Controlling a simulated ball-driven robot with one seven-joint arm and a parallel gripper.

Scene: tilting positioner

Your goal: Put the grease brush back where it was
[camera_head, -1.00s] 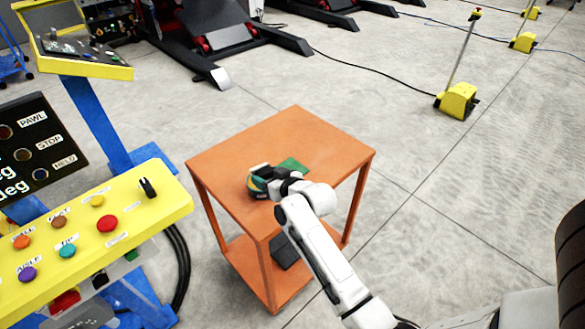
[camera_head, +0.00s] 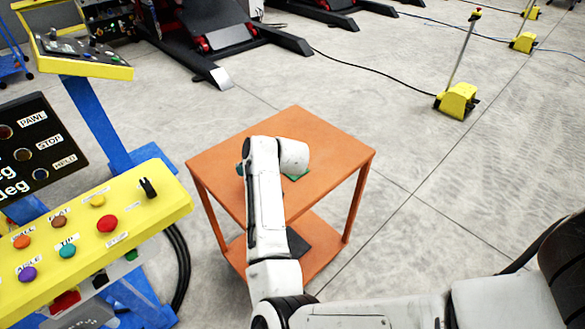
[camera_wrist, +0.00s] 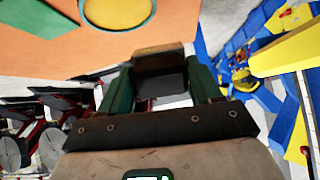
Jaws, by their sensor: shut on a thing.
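In the wrist view my gripper (camera_wrist: 161,85) is shut on a block with a brown top and dark grey face, which I take to be the grease brush (camera_wrist: 160,62). Its far end and bristles are not clear. The brush is apart from the orange table top (camera_wrist: 60,60) in that view. A green diamond patch (camera_wrist: 38,16) and a yellow disc with a dark green rim (camera_wrist: 118,12) show on the table top. In the head view my arm hides my gripper and the brush over the orange table (camera_head: 335,150).
The green patch (camera_head: 297,177) is mostly hidden by my arm in the head view. A dark object (camera_head: 298,243) lies on the lower shelf. A yellow control panel (camera_head: 130,215) stands close to the table's left. The floor right of the table is clear.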

